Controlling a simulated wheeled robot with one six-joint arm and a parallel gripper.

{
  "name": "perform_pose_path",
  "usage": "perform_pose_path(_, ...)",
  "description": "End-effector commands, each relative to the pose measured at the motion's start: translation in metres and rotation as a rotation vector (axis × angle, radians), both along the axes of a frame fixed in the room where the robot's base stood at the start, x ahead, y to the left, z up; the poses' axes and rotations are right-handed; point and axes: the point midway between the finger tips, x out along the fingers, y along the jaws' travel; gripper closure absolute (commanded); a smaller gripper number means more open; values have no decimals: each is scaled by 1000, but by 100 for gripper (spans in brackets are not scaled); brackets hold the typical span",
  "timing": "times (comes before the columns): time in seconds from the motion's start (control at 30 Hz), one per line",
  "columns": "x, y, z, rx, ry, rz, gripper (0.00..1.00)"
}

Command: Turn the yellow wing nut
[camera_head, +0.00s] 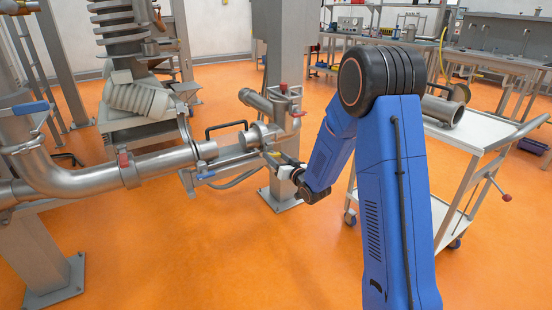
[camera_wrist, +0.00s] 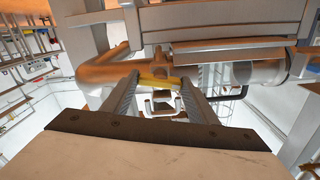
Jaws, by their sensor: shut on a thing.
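The yellow wing nut (camera_wrist: 158,83) shows in the wrist view as a yellow bar just above the middle, in front of the metal pipework. My gripper (camera_wrist: 158,90) has one finger at each end of this bar and is shut on it. In the head view my gripper (camera_head: 273,160) reaches the metal clamp assembly from the right, at the end of my blue arm. The wing nut is too small and too covered there to make out well.
A steel pipe (camera_head: 162,162) runs from the left, with a gap before the fitting on the post. A red-handled valve (camera_head: 284,100) stands above my gripper. A white cart (camera_head: 478,134) carrying a metal cylinder (camera_head: 443,110) is at the right. Orange floor lies open in front.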

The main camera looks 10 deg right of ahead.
Motion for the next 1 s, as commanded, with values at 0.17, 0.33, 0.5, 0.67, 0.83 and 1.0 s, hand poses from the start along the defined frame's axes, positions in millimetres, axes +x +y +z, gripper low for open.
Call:
perform_pose_path(0.17,0,0,0,-109,-34,-1,69)
perform_pose_path(0.33,0,0,0,-186,-59,-1,69)
perform_pose_path(0.5,0,0,0,-228,-73,-1,69)
perform_pose_path(0.67,0,0,-1,-243,-78,-1,69)
perform_pose_path(0.83,0,0,-1,-245,-78,-1,69)
perform_pose_path(1.0,0,0,-1,-245,-78,-1,69)
